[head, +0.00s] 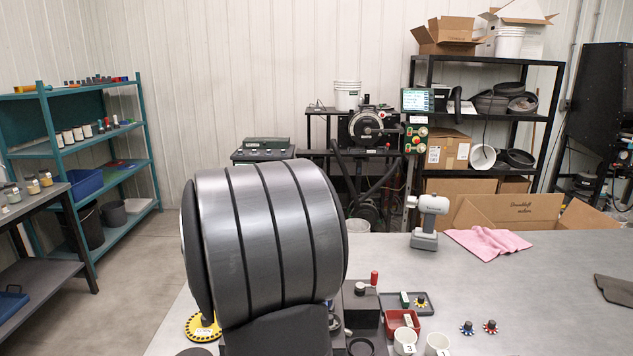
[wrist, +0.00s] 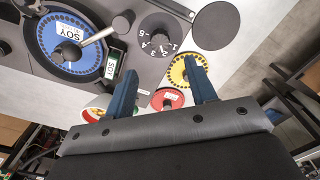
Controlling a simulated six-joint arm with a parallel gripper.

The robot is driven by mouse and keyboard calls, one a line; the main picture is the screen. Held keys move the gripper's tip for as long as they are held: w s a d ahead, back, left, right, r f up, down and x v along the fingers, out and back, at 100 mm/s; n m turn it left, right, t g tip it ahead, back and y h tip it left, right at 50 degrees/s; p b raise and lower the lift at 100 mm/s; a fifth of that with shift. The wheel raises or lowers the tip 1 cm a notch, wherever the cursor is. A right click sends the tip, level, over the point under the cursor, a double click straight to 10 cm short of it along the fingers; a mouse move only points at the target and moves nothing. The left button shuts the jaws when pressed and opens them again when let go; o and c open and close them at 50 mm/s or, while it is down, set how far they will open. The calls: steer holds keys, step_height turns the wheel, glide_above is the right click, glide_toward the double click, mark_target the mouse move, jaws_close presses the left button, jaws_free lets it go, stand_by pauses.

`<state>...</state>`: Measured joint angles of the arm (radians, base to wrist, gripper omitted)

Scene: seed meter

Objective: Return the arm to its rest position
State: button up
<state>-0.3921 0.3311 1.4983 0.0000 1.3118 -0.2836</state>
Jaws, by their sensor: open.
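In the wrist view my gripper (wrist: 157,58) has two dark blue fingers standing well apart, with nothing between them. Beyond them is the seed meter (wrist: 113,18), with a blue disc marked SOY (wrist: 60,38) in its round housing and a silver lever across it. A black numbered dial (wrist: 160,33) is beside it. A red disc (wrist: 168,99) and a yellow disc (wrist: 184,72) show near the fingers. In the head view my large grey arm link fills the middle and hides my gripper and most of the meter. The yellow disc (head: 203,328) shows at its left.
The table's right middle is clear.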

step_height(320, 180, down, 10)
steer(key=shift+r, duration=0.25)
stand_by(0.3)
step_height(320, 180, up, 18)
steer(key=f, duration=0.1)
step_height(320, 180, down, 17)
steer(key=shift+f, duration=0.1)
steer(key=m, duration=1.1)
steer(key=shift+m, duration=2.3)
